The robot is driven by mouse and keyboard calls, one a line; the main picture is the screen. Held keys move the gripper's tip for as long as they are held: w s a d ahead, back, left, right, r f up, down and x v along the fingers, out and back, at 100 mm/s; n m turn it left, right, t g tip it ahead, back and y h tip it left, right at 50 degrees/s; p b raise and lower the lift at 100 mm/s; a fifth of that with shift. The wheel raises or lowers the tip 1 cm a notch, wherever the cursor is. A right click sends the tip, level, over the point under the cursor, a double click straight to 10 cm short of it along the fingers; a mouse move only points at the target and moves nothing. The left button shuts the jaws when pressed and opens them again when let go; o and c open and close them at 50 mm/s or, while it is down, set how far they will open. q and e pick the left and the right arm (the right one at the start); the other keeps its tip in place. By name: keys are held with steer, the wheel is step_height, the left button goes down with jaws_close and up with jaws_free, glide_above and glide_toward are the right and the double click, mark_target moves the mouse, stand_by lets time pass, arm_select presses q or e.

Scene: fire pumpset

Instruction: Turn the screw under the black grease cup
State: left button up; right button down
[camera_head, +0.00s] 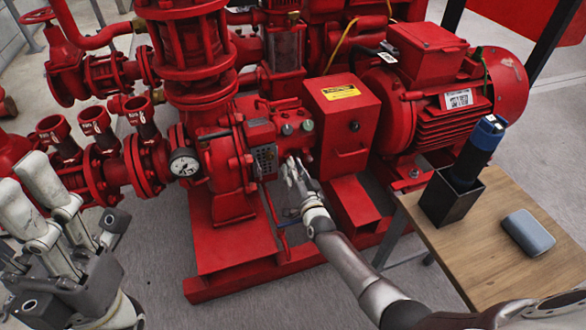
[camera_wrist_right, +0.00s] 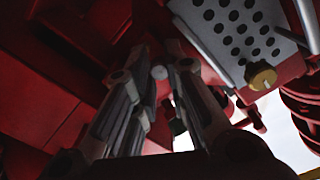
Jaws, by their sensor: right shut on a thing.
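My right gripper (camera_head: 291,168) reaches in to the front of the red pump, beside the perforated grey plate (camera_head: 265,158). In the right wrist view its fingers close around a small round grey piece, which looks like the screw (camera_wrist_right: 159,72). Its exact shape is hidden by the fingers and the dark shade. The black grease cup cannot be made out clearly in either view. A brass-coloured knob (camera_wrist_right: 261,75) sits on the perforated plate, to the right of the fingers and apart from them. My left gripper (camera_head: 27,178) is at the far left, fingers apart and empty.
A red box with a yellow label (camera_head: 347,120) stands just right of my right gripper. A pressure gauge (camera_head: 184,162) is to its left. A wooden table (camera_head: 492,230) at the right bears a black holder (camera_head: 449,205) with a blue-topped tool and a grey-blue case (camera_head: 528,233).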

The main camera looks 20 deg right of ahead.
steer(key=shift+f, duration=0.1)
steer(key=c, duration=1.5)
jaws_free()
steer(key=shift+o, duration=0.6)
step_height(320, 180, up, 10)
